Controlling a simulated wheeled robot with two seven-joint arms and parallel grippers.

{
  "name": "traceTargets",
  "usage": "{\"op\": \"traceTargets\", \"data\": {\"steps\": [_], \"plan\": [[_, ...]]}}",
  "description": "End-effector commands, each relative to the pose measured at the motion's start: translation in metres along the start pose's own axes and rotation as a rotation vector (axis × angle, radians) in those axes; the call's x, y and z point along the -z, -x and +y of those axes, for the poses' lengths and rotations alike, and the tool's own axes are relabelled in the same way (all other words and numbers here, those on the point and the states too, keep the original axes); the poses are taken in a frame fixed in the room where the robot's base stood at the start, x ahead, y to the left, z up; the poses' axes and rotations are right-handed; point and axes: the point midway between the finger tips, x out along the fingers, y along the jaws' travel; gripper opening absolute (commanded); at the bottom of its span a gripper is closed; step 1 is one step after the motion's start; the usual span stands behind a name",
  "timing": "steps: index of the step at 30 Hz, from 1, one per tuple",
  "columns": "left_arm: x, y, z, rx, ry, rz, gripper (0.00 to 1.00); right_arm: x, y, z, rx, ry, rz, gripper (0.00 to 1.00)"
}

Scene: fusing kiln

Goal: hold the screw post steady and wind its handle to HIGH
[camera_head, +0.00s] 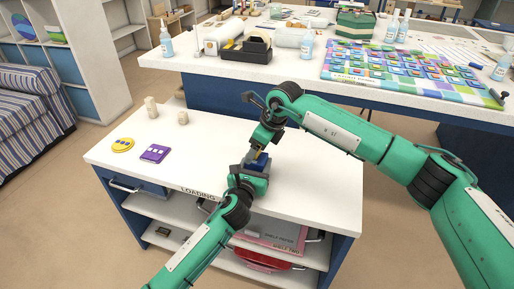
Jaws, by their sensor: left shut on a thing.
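The screw post (260,161) stands on the white cart top near its front edge. Only a small blue part and a yellowish bit above it show between my grippers. My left gripper (255,172) comes from the lower left and is shut on the lower part of the post. My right gripper (262,148) comes down from above, at the top of the post. Its fingertips are too small and covered to show whether they are open or shut on the handle. The handle and any HIGH mark cannot be made out.
On the cart top (215,155) lie a yellow disc (123,144), a purple tile (155,153) and two small beige cylinders (151,107). Behind stands a long white bench (285,71) with bottles and a colourful tile mat (400,72). The cart top right of the post is clear.

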Motion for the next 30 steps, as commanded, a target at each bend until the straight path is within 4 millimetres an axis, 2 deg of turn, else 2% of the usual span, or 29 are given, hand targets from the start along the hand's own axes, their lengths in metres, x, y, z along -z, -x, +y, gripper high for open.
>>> {"op": "traceTargets", "data": {"steps": [15, 24, 28, 30], "plan": [[0.000, 0.000, -0.001, 0.001, 0.000, 0.000, 0.33, -0.016, 0.038, 0.000, 0.000, 0.001, 0.000, 0.72], [0.000, 0.000, -0.001, 0.001, 0.000, 0.000, 0.33, -0.018, 0.042, 0.000, 0.000, 0.000, 0.000, 0.72], [0.000, 0.000, -0.001, 0.001, 0.000, 0.000, 0.33, -0.018, 0.042, 0.000, 0.000, 0.000, 0.000, 0.96], [0.000, 0.000, -0.001, 0.001, 0.000, 0.000, 0.33, -0.018, 0.042, 0.000, 0.000, 0.000, 0.000, 0.98]]}}
